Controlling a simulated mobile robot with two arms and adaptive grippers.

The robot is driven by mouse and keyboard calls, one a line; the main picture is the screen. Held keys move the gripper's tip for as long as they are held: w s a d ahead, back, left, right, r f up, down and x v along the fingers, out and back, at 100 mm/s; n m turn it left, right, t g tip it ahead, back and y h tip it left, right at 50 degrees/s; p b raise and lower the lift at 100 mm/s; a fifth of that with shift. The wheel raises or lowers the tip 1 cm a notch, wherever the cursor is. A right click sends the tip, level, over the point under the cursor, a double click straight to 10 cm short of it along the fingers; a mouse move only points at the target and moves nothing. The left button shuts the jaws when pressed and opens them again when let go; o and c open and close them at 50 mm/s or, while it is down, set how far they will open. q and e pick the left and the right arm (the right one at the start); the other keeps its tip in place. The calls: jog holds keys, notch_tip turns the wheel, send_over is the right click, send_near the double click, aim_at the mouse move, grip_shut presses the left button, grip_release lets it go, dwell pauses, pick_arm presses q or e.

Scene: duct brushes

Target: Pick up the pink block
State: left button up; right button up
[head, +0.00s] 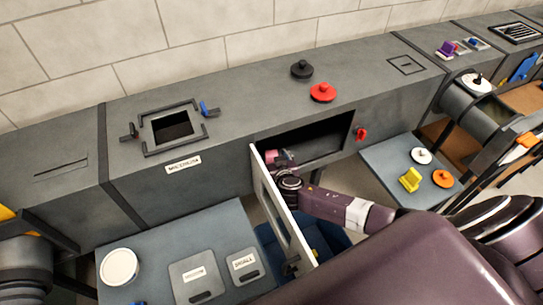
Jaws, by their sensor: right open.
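A small pink block (271,155) shows at the left end of the dark open compartment in the grey counter front, just behind the edge of the white open door. My right gripper (281,162) reaches into that opening beside the block. Its jaws are open, and its fingers are small and partly hidden by the door and the wrist. I cannot tell whether they touch the block or surround it. My left gripper is not in view.
The white door (281,215) stands open close to my right forearm. A red knob (322,92) and a black knob (302,69) stand on the counter above. A blue-grey table (225,222) with a white disc (119,267) lies at lower left.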

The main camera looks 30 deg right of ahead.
jog(key=c, duration=0.9)
jog(key=shift+c, duration=0.2)
jog(key=shift+r, duration=0.1)
